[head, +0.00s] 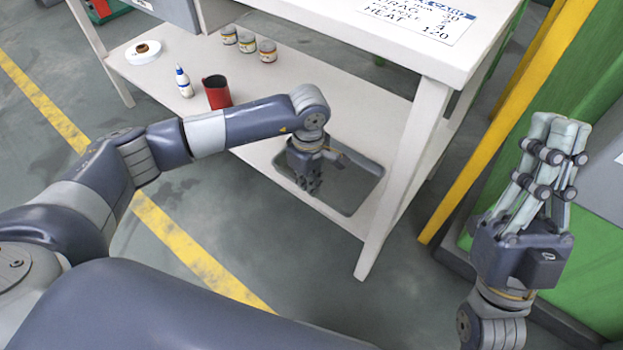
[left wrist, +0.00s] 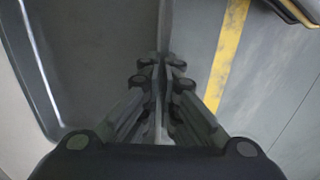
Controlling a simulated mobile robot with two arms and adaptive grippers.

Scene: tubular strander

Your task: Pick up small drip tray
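The small drip tray (head: 372,170) is a shallow grey rectangular tray with rounded corners, at the right end of the white cart's lower shelf. In the left wrist view the tray (left wrist: 95,60) fills the left side, with floor beyond its near wall. My left gripper (head: 308,187) points down at the tray's near-left side. In the left wrist view its fingers (left wrist: 161,62) are close together on either side of the tray's thin wall; the exact contact is partly hidden. My right gripper (head: 562,128) is raised at the right, its fingers together and empty, away from the tray.
The lower shelf (head: 165,85) also holds a red mug (head: 217,93), a white bottle (head: 184,82), a tape roll (head: 143,52) and several small jars (head: 247,43). A cart leg (head: 385,225) stands right of the tray. A green machine with a yellow post (head: 480,150) is at the right.

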